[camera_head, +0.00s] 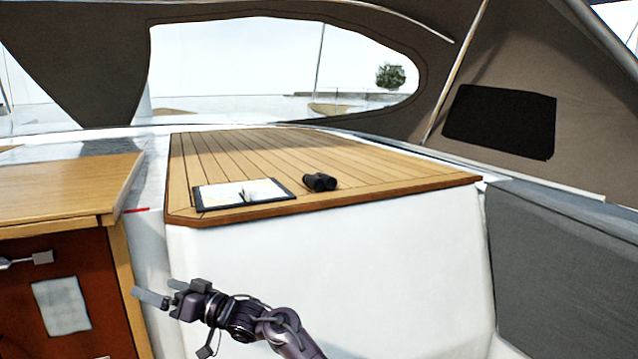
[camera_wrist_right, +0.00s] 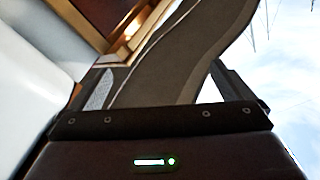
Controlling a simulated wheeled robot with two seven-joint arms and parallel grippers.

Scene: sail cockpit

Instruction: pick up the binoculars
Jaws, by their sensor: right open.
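The black binoculars (camera_head: 320,182) lie on the slatted wooden table top (camera_head: 380,170), just right of a chart board. My right gripper (camera_head: 158,291) is low in front of the white cabinet side, below and to the left of the binoculars and well apart from them. Its fingers point left and are open, with nothing between them. The right wrist view shows part of the gripper body (camera_wrist_right: 160,140) and no binoculars. My left gripper is not in view.
The chart board (camera_head: 243,193) with papers lies near the table's front edge. A wooden counter (camera_head: 60,190) with a red-brown front stands at left. A grey cushion (camera_head: 565,250) is at right. The table top behind the binoculars is clear.

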